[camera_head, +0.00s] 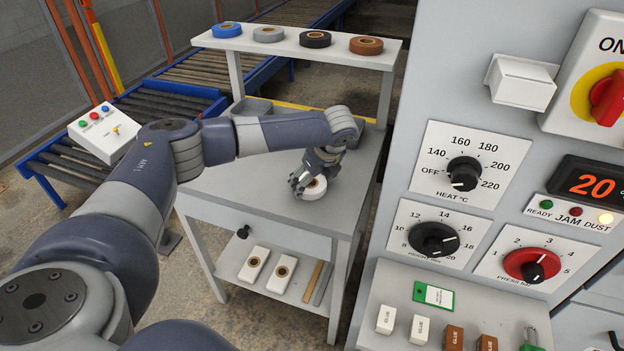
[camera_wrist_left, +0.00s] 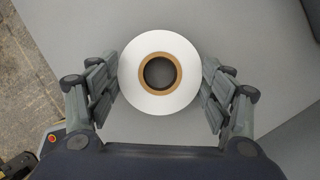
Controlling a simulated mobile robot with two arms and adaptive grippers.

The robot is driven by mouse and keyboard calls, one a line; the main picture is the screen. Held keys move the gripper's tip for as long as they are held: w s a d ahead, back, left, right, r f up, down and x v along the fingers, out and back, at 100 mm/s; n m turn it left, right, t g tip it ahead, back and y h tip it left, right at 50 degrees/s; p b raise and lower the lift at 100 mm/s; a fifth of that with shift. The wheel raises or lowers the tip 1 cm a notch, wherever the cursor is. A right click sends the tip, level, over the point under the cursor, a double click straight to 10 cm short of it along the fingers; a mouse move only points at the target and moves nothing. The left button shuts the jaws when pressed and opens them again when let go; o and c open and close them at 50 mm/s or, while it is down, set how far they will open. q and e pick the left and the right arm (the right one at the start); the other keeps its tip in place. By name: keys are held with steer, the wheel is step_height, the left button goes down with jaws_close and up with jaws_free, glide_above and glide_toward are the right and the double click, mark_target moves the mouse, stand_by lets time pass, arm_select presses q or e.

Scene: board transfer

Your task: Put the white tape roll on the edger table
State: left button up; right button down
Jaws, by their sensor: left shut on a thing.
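The white tape roll (camera_head: 314,188) lies flat at the grey table's top, near its front right part. In the left wrist view the white tape roll (camera_wrist_left: 159,99) shows its brown core, between the two fingers. My left gripper (camera_head: 308,183) is shut on the roll, with the fingers at its left and right sides; it also shows in the left wrist view (camera_wrist_left: 160,88). The grey table (camera_head: 240,190), which I take for the edger table, bears the roll or lies just under it; I cannot tell contact. My right gripper is not in view.
A raised shelf (camera_head: 340,55) behind holds blue, grey, black and brown rolls. A grey bin (camera_head: 252,106) stands at the table's back. The machine panel (camera_head: 400,165) with knobs stands close on the right. The table's left front is clear.

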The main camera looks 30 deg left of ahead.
arm_select(q)
steer(key=o, duration=1)
steer(key=shift+o, duration=0.4)
steer(key=v, duration=1.2)
steer(key=shift+b, duration=0.4)
